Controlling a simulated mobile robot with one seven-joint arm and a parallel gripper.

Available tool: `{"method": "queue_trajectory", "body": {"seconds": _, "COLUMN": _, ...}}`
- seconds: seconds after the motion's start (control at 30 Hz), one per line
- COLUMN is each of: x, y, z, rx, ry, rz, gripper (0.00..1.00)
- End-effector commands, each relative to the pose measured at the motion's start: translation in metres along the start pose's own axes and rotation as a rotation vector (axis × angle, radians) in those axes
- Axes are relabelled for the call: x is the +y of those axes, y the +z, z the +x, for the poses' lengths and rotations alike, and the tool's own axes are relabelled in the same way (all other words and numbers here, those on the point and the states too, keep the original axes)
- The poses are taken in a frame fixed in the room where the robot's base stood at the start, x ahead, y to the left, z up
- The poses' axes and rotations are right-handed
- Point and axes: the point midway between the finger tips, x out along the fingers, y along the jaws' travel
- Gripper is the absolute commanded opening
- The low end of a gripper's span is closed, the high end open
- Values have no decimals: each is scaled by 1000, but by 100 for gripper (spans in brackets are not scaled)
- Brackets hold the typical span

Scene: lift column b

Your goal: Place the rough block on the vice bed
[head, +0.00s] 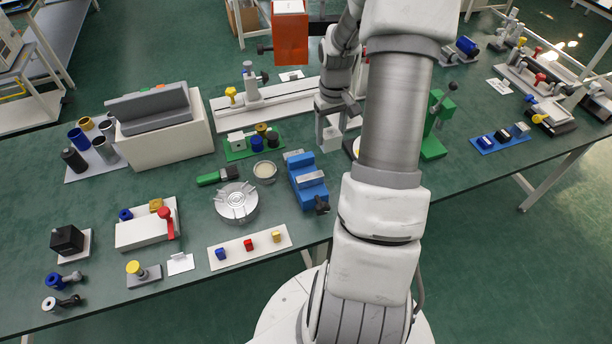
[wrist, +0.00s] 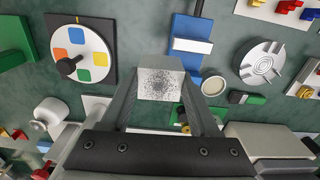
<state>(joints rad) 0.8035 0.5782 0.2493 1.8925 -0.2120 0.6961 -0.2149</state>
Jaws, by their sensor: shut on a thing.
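My gripper (wrist: 162,108) is shut on the rough block (wrist: 158,84), a pale grey block with a dark speckled face, held between the fingertips in the wrist view. In the head view my gripper (head: 330,138) hangs over the bench behind the vice, and the block cannot be made out clearly there. The blue vice (head: 303,166) stands on the bench in front of my gripper, with a light grey bed (head: 311,179) across it. In the wrist view the vice (wrist: 187,27) and its pale bed (wrist: 193,46) lie beyond the block, apart from it, slightly right.
A round grey chuck (head: 236,203), a small round dish (head: 265,171) and a green-handled brush (head: 215,177) lie left of the vice. A green tray (head: 232,155) with several parts is behind them. A dial board (wrist: 105,30) is left in the wrist view.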

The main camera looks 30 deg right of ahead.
Motion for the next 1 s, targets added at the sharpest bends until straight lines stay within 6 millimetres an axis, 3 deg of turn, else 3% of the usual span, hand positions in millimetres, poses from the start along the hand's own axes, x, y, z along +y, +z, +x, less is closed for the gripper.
{"method": "queue_trajectory", "body": {"seconds": 0.1, "x": 31, "y": 8, "z": 1, "rx": 0, "ry": -1, "rz": 27, "gripper": 0}}
{"method": "queue_trajectory", "body": {"seconds": 0.2, "x": 45, "y": 13, "z": 1, "rx": 1, "ry": -1, "rz": 36, "gripper": 0}}
{"method": "queue_trajectory", "body": {"seconds": 0.3, "x": 46, "y": 13, "z": 3, "rx": -1, "ry": -1, "rz": 36, "gripper": 0}}
{"method": "queue_trajectory", "body": {"seconds": 0.37, "x": 40, "y": 12, "z": 8, "rx": -2, "ry": -2, "rz": 35, "gripper": 0}}
{"method": "queue_trajectory", "body": {"seconds": 0.8, "x": -48, "y": -15, "z": 62, "rx": -2, "ry": -1, "rz": 34, "gripper": 0}}
{"method": "queue_trajectory", "body": {"seconds": 1.0, "x": -61, "y": -19, "z": 72, "rx": -1, "ry": 0, "rz": 38, "gripper": 0}}
